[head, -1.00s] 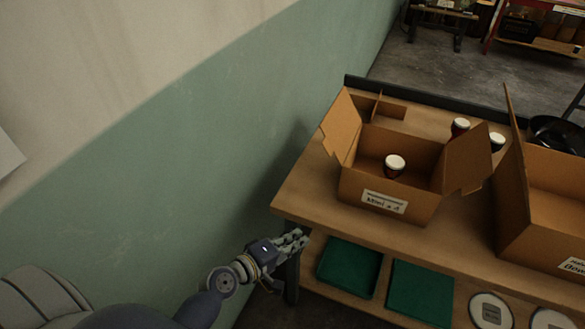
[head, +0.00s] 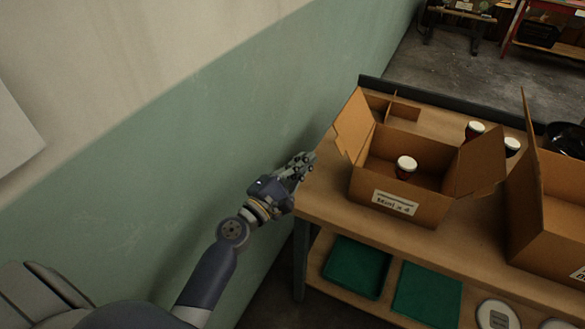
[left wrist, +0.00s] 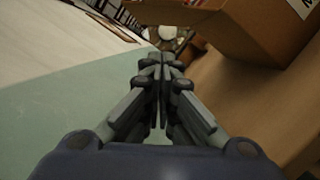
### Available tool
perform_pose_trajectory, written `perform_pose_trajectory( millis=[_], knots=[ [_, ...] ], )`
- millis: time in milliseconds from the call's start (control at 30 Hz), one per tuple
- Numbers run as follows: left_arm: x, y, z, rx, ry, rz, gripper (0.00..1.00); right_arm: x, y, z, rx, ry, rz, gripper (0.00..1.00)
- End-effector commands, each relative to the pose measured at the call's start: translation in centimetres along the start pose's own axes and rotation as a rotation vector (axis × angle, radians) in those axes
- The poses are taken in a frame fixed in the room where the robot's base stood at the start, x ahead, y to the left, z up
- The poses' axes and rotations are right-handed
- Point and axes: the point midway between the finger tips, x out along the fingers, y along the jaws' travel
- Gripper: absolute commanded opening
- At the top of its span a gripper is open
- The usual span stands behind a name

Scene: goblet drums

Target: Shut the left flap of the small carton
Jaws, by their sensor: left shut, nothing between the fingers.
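The small carton (head: 400,203) stands on the wooden table, open at the top, with a white label on its front. Its left flap (head: 354,126) stands up and leans outward. Its right flap (head: 481,164) also stands open. One small goblet drum (head: 405,166) with a white head is inside. My left gripper (head: 303,163) is shut and empty, left of the carton beside the table's left edge, apart from the flap. In the left wrist view its fingers (left wrist: 162,68) are together, and the carton (left wrist: 245,28) shows at the upper right. My right gripper is not in view.
A larger open carton (head: 550,215) stands to the right. The green wall (head: 160,170) runs close along the left.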

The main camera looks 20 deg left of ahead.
Motion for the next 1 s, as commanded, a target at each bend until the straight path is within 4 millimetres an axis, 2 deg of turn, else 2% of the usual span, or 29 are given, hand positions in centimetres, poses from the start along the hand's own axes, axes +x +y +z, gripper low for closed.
perform_pose_trajectory(
  millis=[33, 167, 300, 433, 1000],
  knots=[
    [1.2, 0.3, 0.2, -0.001, -0.002, 0.001, 0.00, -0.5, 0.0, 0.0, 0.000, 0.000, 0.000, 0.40],
    [3.4, 0.3, 0.5, -0.001, -0.002, 0.000, 0.00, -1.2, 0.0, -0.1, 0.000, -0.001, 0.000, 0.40],
    [3.5, 0.3, 2.5, -0.001, -0.001, -0.001, 0.00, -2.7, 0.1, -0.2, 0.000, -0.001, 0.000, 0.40],
    [3.8, 0.1, 3.4, 0.000, 0.000, -0.001, 0.00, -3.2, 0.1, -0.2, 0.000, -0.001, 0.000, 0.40],
    [3.9, 0.0, 4.0, 0.008, 0.000, -0.003, 0.00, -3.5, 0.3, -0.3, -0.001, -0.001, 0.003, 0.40]
  ],
)
